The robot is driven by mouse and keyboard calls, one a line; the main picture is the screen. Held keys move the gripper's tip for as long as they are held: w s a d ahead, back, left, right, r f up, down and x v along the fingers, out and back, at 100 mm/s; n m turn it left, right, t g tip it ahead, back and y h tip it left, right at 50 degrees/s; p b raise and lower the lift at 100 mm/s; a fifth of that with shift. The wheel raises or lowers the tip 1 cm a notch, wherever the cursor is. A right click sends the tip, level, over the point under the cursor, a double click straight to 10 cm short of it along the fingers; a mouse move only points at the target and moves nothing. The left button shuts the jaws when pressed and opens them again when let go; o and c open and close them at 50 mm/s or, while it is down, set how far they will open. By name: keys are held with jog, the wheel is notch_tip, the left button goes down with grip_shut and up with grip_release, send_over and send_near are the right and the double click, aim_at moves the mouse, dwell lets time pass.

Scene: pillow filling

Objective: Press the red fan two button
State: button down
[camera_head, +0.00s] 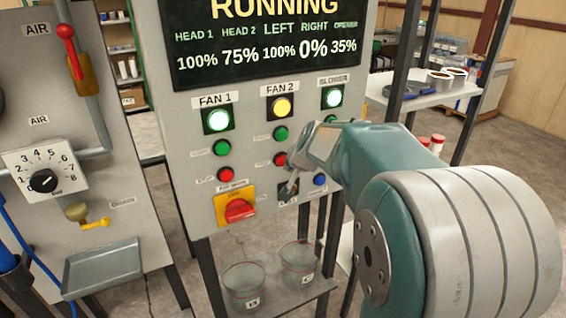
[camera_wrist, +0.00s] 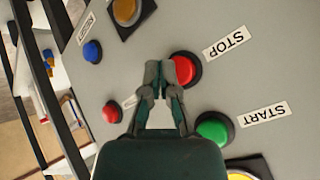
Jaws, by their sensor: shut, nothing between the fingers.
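The red FAN 2 button (camera_head: 279,159) is on the grey control panel, below the green FAN 2 button (camera_head: 280,133) and the lit yellow FAN 2 light (camera_head: 282,107). In the wrist view the red button (camera_wrist: 187,69) sits beside a STOP label, and the green button (camera_wrist: 213,128) beside a START label. My gripper (camera_wrist: 169,72) is shut and empty, its fingertips over the left edge of the red button in that view. I cannot tell whether they touch it. In the head view my gripper (camera_head: 294,160) is just right of the red button.
The FAN 1 column has a green light (camera_head: 217,120), a green button and a red button (camera_head: 223,174). A red rotary switch (camera_head: 239,209) on yellow is lower left. A blue button (camera_head: 319,180) is lower right. Buckets (camera_head: 243,287) stand on a shelf below.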

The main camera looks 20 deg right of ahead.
jog(key=s, duration=0.5)
dwell(0.5)
dwell(0.6)
jog(key=s+a+r+n+g+y, duration=0.15)
jog(key=s+a+n, duration=0.25)
jog(key=s+a, duration=0.55)
jog(key=s+a+f+n+g, duration=0.1)
jog(key=s+a+n, duration=0.1)
jog(key=s, duration=0.5)
jog(key=s+a+f+n, duration=0.1)
jog(key=s+a+n, duration=0.1)
jog(key=s, duration=0.5)
jog(key=shift+a+f+g+h, duration=0.25)
jog(key=shift+a+g+h, duration=0.1)
jog(key=shift+a+h, duration=0.15)
jog(key=shift+w+a, duration=0.1)
jog(key=shift+a, duration=0.1)
